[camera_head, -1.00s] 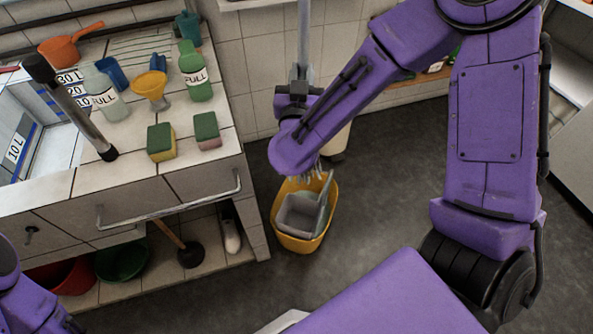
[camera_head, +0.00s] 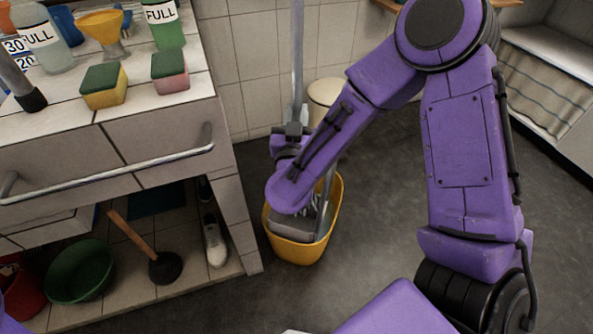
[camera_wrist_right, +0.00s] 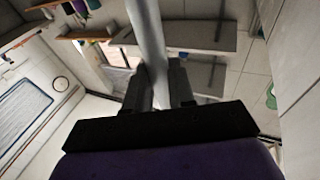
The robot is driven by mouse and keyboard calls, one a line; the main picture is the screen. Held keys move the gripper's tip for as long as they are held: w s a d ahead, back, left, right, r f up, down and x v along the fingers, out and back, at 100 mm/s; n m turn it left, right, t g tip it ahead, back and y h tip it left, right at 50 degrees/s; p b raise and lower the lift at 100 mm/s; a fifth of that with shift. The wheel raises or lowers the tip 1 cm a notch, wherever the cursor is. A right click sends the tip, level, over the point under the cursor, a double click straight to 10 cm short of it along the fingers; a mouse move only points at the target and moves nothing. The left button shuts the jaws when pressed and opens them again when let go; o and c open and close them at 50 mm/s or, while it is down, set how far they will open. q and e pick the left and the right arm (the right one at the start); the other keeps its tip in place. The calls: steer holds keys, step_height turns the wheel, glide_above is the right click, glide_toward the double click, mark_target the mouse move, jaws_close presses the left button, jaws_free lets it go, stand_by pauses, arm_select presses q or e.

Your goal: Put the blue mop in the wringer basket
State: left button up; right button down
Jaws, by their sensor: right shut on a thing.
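The mop's grey handle (camera_head: 298,60) stands nearly upright. My right gripper (camera_head: 293,130) is shut on it, above the bucket in the head view. In the right wrist view the handle (camera_wrist_right: 148,35) runs between the two dark fingers (camera_wrist_right: 160,88). The yellow bucket (camera_head: 294,252) stands on the floor with the grey wringer basket (camera_head: 308,222) in it. My right forearm covers part of the basket and the lower mop. I cannot see the mop head clearly, nor tell whether it is inside the basket. My left gripper is out of view.
The tiled sink counter (camera_head: 150,135) with its metal rail (camera_head: 110,172) stands left of the bucket. Its low shelf holds a plunger (camera_head: 165,267), a green basin (camera_head: 80,271) and a white shoe (camera_head: 214,241). A pale bin (camera_head: 326,92) stands behind. Floor to the right is clear.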

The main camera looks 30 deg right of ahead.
step_height(320, 180, down, 14)
steer(key=b, duration=0.4)
steer(key=shift+w, duration=0.15)
steer(key=shift+r, duration=0.15)
